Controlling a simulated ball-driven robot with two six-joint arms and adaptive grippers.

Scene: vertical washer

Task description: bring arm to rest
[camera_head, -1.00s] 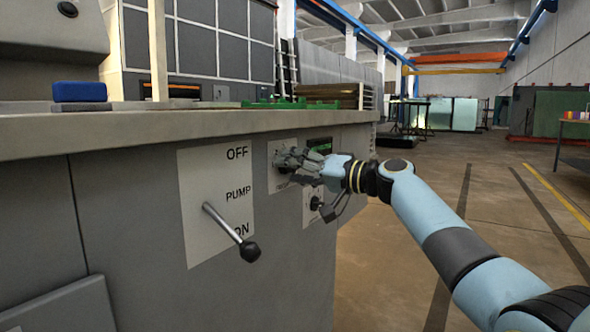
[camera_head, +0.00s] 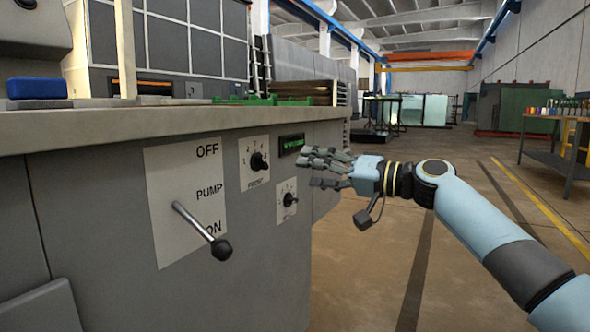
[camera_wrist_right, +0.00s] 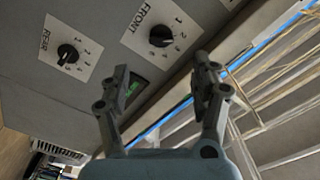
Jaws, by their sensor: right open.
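My right gripper (camera_head: 312,170) is open and empty in the head view, just right of the grey washer's control panel and apart from the knobs. In the right wrist view, the open fingers of my right gripper (camera_wrist_right: 164,90) show with nothing between them. The FRONT knob (camera_head: 259,161) is a black dial on a white plate, also in the wrist view (camera_wrist_right: 162,36). The REAR knob (camera_head: 289,199) sits lower right of it and also shows in the wrist view (camera_wrist_right: 68,54). My left gripper is not in view.
The washer's OFF/PUMP/ON lever (camera_head: 203,230) sticks out from the panel and points toward ON. A small green display (camera_head: 292,144) is beside the FRONT knob. Open floor lies to the right, with a work table (camera_head: 552,150) farther off.

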